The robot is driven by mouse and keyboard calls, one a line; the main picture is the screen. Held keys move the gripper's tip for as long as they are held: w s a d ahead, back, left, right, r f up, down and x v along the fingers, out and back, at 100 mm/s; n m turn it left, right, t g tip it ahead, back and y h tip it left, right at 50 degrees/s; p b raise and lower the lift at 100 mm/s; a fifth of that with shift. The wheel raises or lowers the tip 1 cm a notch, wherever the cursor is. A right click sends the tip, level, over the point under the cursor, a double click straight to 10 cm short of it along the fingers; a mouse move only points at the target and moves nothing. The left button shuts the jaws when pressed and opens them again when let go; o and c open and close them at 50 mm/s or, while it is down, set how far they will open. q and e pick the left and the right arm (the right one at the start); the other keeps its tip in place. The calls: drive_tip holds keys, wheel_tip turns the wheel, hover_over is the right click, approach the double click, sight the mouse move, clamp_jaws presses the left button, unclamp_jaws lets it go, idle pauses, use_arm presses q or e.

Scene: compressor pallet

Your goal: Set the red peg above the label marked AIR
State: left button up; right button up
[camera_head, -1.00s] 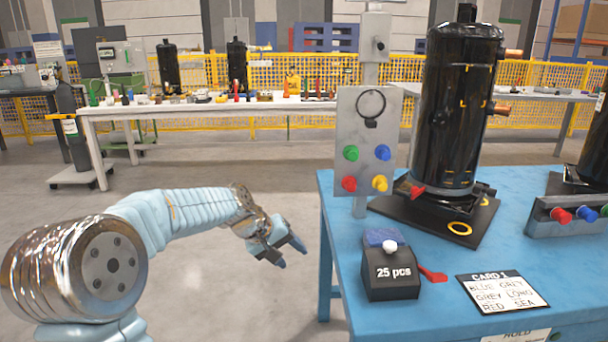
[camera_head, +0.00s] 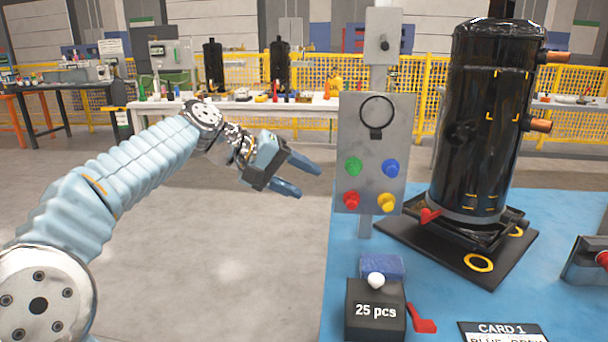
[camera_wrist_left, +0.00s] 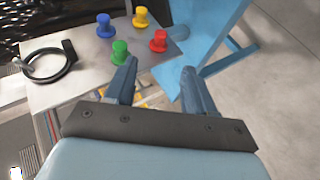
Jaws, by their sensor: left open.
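The red peg (camera_head: 351,201) sits at the lower left of the upright grey panel (camera_head: 350,125), below the green peg (camera_head: 353,166) and left of the yellow peg (camera_head: 387,202). The blue peg (camera_head: 391,168) is at the upper right. In the left wrist view the red peg (camera_wrist_left: 158,41) shows beyond my fingers, near the panel's edge. My left gripper (camera_head: 308,180) is open and empty, left of the panel and apart from it. No label reading AIR is legible. My right gripper is not in view.
A black compressor (camera_head: 478,120) stands on a dark base on the blue table (camera_head: 345,290). A black box marked 25 pcs (camera_head: 375,312), a red part (camera_head: 420,318) and a card marked CARD 1 (camera_head: 500,330) are in front. A black ring (camera_head: 377,110) hangs on the panel.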

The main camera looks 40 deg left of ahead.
sight(347, 201)
use_arm(q)
drive_tip(key=b+x, duration=0.1)
drive_tip(key=x, duration=1.1)
drive_tip(key=shift+w+d+f, duration=0.1)
drive_tip(key=shift+d+f, duration=0.05)
drive_tip(key=shift+f, duration=0.05)
clamp_jaws()
